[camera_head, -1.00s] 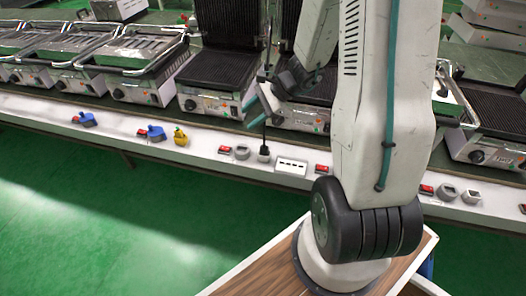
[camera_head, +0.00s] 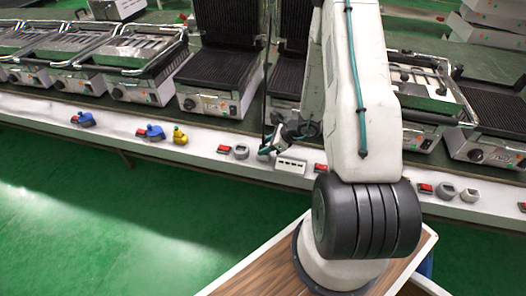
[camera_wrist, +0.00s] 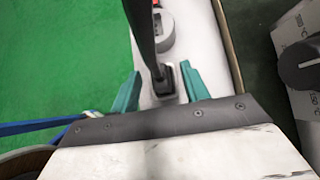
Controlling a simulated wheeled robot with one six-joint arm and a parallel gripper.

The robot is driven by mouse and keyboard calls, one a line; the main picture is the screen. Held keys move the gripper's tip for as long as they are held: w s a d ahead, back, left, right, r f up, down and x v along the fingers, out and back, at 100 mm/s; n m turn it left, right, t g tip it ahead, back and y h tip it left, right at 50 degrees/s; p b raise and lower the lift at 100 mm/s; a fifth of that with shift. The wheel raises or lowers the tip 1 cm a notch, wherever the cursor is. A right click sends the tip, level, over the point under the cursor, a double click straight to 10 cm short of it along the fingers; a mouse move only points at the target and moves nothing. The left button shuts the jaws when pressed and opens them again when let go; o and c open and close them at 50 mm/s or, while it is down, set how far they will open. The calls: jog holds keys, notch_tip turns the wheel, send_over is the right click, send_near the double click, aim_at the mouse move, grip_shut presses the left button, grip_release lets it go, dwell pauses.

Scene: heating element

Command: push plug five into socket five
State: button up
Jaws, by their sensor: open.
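A black plug (camera_wrist: 163,82) with a thick black cable stands upright at the counter edge, on what looks like a pale socket in the wrist view. I cannot tell how deep it sits. My gripper (camera_wrist: 160,72) is open, with one teal finger on each side of the plug and visible gaps. In the head view my gripper (camera_head: 272,149) is low at the counter, hiding most of the plug. A round grey socket (camera_wrist: 166,34) lies just beyond the plug; it also shows in the head view (camera_head: 241,152). No number is readable.
A red switch (camera_head: 224,149) sits left of the round socket. A white power strip (camera_head: 291,165) lies right of my gripper. Blue plugs (camera_head: 83,119) and a yellow one (camera_head: 180,136) stand further left. Grills (camera_head: 215,85) line the back. A blue cable (camera_wrist: 55,126) crosses the wrist view's left.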

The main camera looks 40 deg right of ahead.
jog(key=shift+w+a+f, duration=0.3)
jog(key=shift+w+f, duration=0.1)
jog(key=shift+f, duration=0.1)
grip_shut()
jog(key=shift+r, duration=0.15)
